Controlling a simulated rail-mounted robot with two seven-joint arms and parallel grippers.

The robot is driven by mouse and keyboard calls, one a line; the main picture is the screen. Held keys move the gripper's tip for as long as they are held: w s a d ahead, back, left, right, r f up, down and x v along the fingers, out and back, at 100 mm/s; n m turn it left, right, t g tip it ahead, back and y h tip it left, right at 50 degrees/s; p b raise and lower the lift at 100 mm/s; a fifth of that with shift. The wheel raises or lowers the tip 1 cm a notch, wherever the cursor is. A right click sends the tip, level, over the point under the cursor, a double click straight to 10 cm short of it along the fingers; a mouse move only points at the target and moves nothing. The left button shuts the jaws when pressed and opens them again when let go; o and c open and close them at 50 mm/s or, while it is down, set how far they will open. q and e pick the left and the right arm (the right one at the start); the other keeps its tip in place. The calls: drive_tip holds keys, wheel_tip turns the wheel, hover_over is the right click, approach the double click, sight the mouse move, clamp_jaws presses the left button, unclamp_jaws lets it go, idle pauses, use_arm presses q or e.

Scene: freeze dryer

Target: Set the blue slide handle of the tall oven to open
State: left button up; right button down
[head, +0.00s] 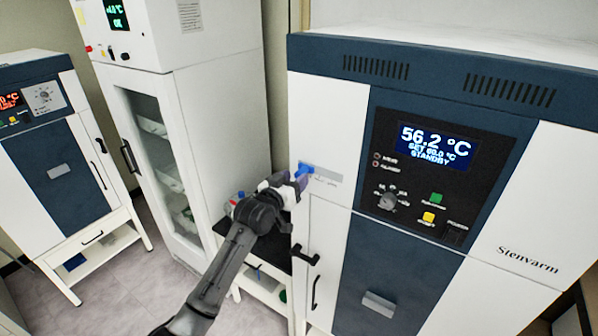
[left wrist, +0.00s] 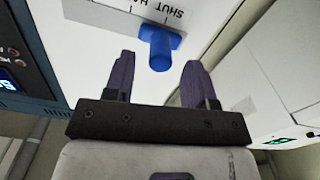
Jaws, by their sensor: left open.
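The tall oven (head: 332,110) is white and dark blue and stands at the right in the head view. Its blue slide handle (head: 305,170) sits at the left end of a pale label strip (head: 326,176) on the front. In the left wrist view the blue handle (left wrist: 158,46) sticks out as a knob from the strip, just beyond the fingertips. My left gripper (head: 294,181) is open at the handle; its two purple fingers (left wrist: 157,72) stand apart with the knob ahead of the gap between them. Whether they touch it cannot be told. My right gripper is not in view.
The oven's panel (head: 430,165) reads 56.2 °C and STANDBY. A black door handle (head: 304,255) is below my left gripper. A tall white glass-door cabinet (head: 185,130) stands to the left, with a smaller oven (head: 50,150) at far left. A low bench with small items is behind my arm.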

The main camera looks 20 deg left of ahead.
sight(302, 172)
use_arm(q)
drive_tip(key=shift+x, duration=1.45)
drive_tip(key=shift+c, duration=0.4)
clamp_jaws()
